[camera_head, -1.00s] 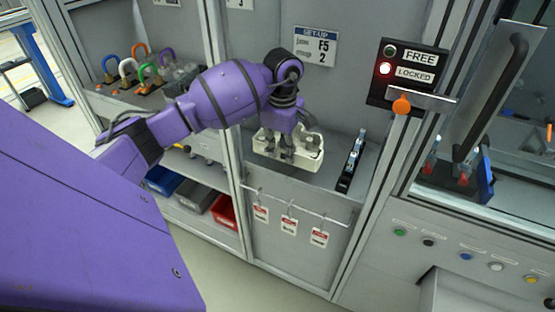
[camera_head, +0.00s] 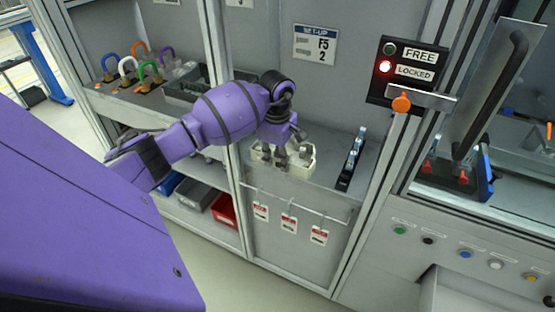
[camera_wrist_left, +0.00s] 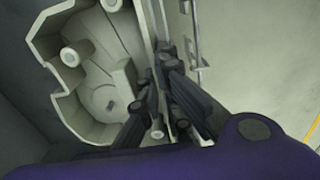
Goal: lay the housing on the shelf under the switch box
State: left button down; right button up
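The housing (camera_head: 309,160) is a cream-white, open, tray-like part with inner bosses. In the head view it is at the shelf (camera_head: 333,178) in the middle bay, to the lower left of the switch box (camera_head: 402,72) with its FREE and LOCKED lamps. My left gripper (camera_head: 284,157) is shut on a wall of the housing from above. In the left wrist view the dark fingers (camera_wrist_left: 165,112) are at the right wall of the housing (camera_wrist_left: 100,75). I cannot tell whether its underside touches the shelf. My right gripper is not in view.
A black rack with small blue-and-white parts (camera_head: 351,160) stands on the shelf right of the housing. Red-and-white tags (camera_head: 289,224) hang on a rail below the shelf front. Coloured padlocks (camera_head: 146,72) stand in the left bay. A red bin (camera_head: 223,211) sits below.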

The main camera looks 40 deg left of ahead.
pick_arm(q)
jog(key=c, duration=2)
grip_release()
jog(key=shift+r, duration=0.1)
